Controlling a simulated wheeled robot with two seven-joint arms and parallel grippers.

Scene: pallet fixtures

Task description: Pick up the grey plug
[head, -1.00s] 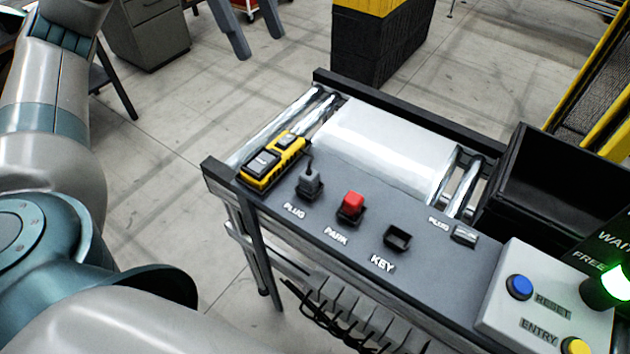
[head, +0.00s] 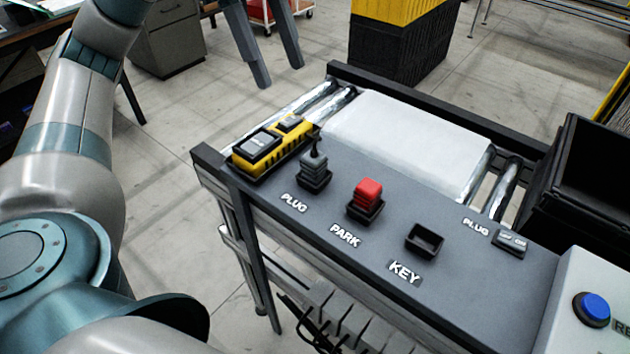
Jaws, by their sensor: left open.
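The grey plug (head: 314,168) stands upright in a dark square socket on the grey panel, above the left PLUG label. A short dark cable or stem sticks up from its top. My left arm fills the left side of the head view, but its gripper fingers are not in the picture. No part of my right gripper shows. Nothing touches the plug.
A yellow and black device (head: 267,149) lies close left of the plug. A red block (head: 366,195) sits in the PARK socket; the KEY socket (head: 424,239) is empty. A black bin (head: 590,190) and a button box (head: 592,308) stand right.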

